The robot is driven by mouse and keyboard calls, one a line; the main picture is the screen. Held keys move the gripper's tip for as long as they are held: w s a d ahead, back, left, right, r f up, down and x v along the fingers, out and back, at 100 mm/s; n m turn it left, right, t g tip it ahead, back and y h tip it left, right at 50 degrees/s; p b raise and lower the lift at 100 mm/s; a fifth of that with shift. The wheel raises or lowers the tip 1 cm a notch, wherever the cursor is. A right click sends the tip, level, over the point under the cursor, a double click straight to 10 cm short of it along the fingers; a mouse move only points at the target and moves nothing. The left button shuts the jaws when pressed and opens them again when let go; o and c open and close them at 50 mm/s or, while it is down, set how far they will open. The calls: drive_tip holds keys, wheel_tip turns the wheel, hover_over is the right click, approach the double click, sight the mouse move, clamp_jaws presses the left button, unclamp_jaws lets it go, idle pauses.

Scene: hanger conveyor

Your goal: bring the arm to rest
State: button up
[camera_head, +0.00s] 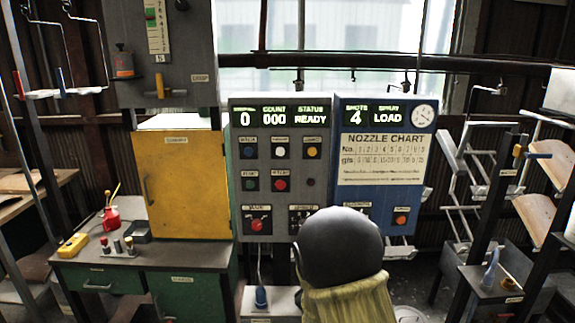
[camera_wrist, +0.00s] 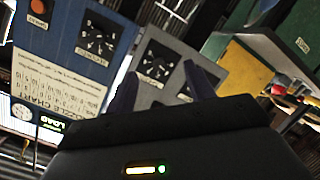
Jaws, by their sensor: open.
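My gripper (camera_wrist: 162,88) shows in the wrist view as two dark fingers standing apart, with nothing seen between them. The fingers point toward the control panel, in front of its dark round dials. In the head view my arm rises from the bottom centre, a dark rounded part above a yellowish sleeve, and covers the lower part of the panel. The fingers are hidden there. The grey control panel (camera_head: 279,214) reads count 000 and READY. The blue panel (camera_head: 356,202) beside it reads 4 and LOAD above a nozzle chart. I cannot tell the gap from fingers to panel.
A yellow cabinet (camera_head: 186,187) stands left of the panel. A bench (camera_head: 177,254) with green drawers holds a red oil can (camera_head: 111,217) and a yellow box (camera_head: 73,245). Racks with hangers (camera_head: 470,190) stand at the right. A dark rail (camera_head: 400,62) crosses above.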

drive_tip(key=s+d+r+m+g+p, duration=0.1)
drive_tip(key=s+g, duration=0.3)
drive_tip(key=s, duration=0.4)
drive_tip(key=s+d+r+m+g+p, duration=0.1)
drive_tip(key=s+d+m+g, duration=0.3)
drive_tip(key=s, duration=0.5)
drive_tip(key=s+d+r+m+g+p, duration=0.1)
drive_tip(key=s+g, duration=0.3)
drive_tip(key=s, duration=0.5)
drive_tip(key=shift+d+m+y, duration=0.4)
drive_tip(key=shift+d+m, duration=0.25)
drive_tip(key=shift+m, duration=0.25)
drive_tip(key=shift+s, duration=0.1)
drive_tip(key=shift+c, duration=0.2)
